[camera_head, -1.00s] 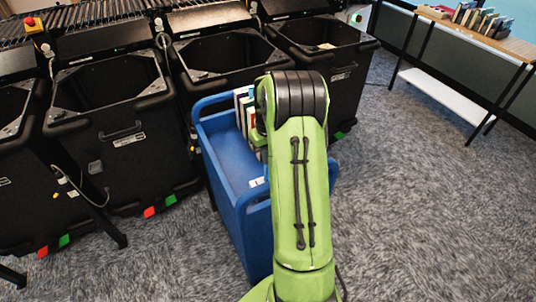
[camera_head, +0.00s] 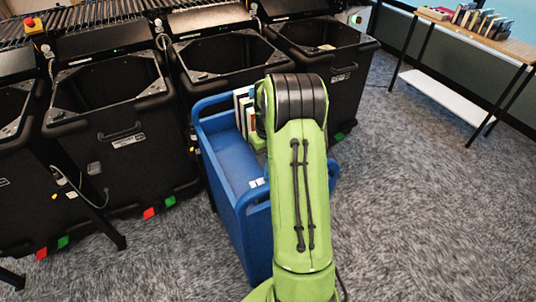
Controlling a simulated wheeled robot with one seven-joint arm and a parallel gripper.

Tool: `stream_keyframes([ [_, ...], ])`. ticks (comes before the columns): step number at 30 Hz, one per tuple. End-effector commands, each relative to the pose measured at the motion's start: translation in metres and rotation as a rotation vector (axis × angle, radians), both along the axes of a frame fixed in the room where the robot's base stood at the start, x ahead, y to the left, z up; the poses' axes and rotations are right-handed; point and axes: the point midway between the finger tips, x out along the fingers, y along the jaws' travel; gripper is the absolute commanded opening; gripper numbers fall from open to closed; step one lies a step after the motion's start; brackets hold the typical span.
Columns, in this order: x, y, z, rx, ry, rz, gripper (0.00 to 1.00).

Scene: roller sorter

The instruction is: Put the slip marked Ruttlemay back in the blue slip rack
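A blue cart (camera_head: 228,150) stands in the middle, with several upright books (camera_head: 243,110) at its far end. A small white piece (camera_head: 256,184) shows at the cart's right inner side; I cannot read any marking on it, so I cannot tell whether it is the Ruttlemay slip. I cannot make out a separate blue slip rack. My green arm reaches up over the cart's right side and hides part of it. My gripper is hidden behind the arm, so its fingers and anything in them do not show.
A table (camera_head: 500,42) with several books stands at the upper right. The grey carpet (camera_head: 430,210) on the right is clear.

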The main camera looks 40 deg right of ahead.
Motion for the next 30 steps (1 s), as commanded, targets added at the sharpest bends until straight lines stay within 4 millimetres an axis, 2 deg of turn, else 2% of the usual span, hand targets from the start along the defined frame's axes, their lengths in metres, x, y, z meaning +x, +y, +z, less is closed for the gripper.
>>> stream_keyframes([
  [5, 0.001, -0.001, 0.030, -0.005, -0.005, 0.001, 0.36],
  [12, 0.001, -0.001, 0.100, -0.005, -0.005, 0.000, 0.36],
  [18, 0.001, 0.000, 0.145, -0.003, -0.003, 0.000, 0.36],
  [22, 0.000, 0.000, 0.156, -0.002, -0.002, 0.000, 0.36],
  [30, 0.000, 0.000, 0.157, 0.000, -0.001, 0.000, 0.36],
])
